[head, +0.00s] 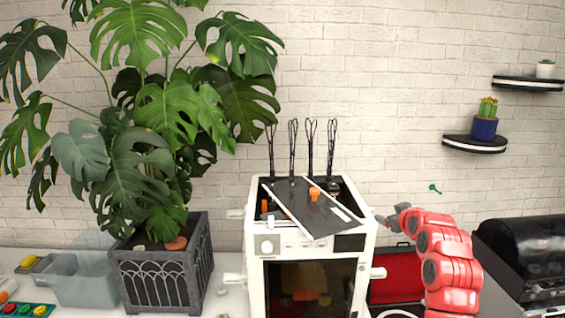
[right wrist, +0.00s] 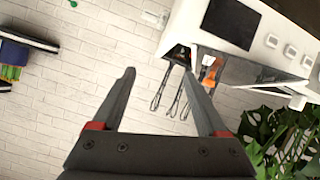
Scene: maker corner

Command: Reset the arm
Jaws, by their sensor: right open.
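My right arm is red and comes up from the lower right in the head view. Its gripper (head: 384,219) is beside the upper right edge of the white 3D-printer-like machine (head: 255,262). In the right wrist view, the two dark fingers of my right gripper (right wrist: 160,74) are spread apart with nothing between them. The same machine (right wrist: 268,45) shows at the upper right there, past the fingertips. In the head view a dark panel (head: 325,222) lies tilted across the machine's open top, with an orange part on it. My left gripper is in neither view.
A large potted plant (head: 180,262) stands left of the machine, with a translucent bin (head: 78,280) beside it. A black machine (head: 520,250) stands at the far right. A red open case (head: 395,278) lies behind my arm. Wall shelves (head: 475,145) hang upper right.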

